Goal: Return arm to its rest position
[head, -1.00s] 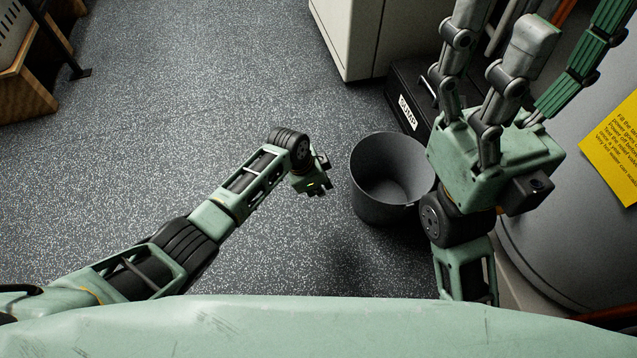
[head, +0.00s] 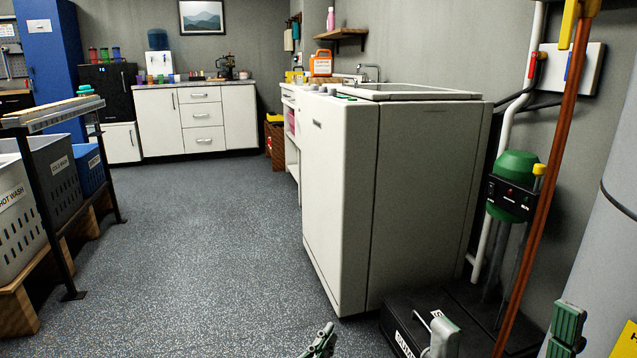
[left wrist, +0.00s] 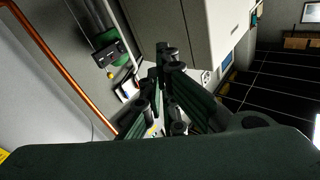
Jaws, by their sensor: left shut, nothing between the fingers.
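My left gripper (head: 321,342) shows only as a dark green tip at the bottom middle of the head view, over the floor. In the left wrist view its fingers (left wrist: 163,62) come together, shut with nothing between them. The rest of my left arm is out of the head view. My right gripper (head: 505,335) shows only in part at the bottom right of the head view. A grey finger link and a green finger part stand wide apart there, and its base is hidden.
A white cabinet (head: 340,200) with a sink top stands ahead. A black box (head: 425,325) sits on the floor at its right, near a green pump (head: 515,180) and an orange-brown pipe (head: 545,180). A grey tank (head: 610,230) stands far right. Floor (head: 200,260) at left-middle is clear; a rack with baskets (head: 60,185) stands left.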

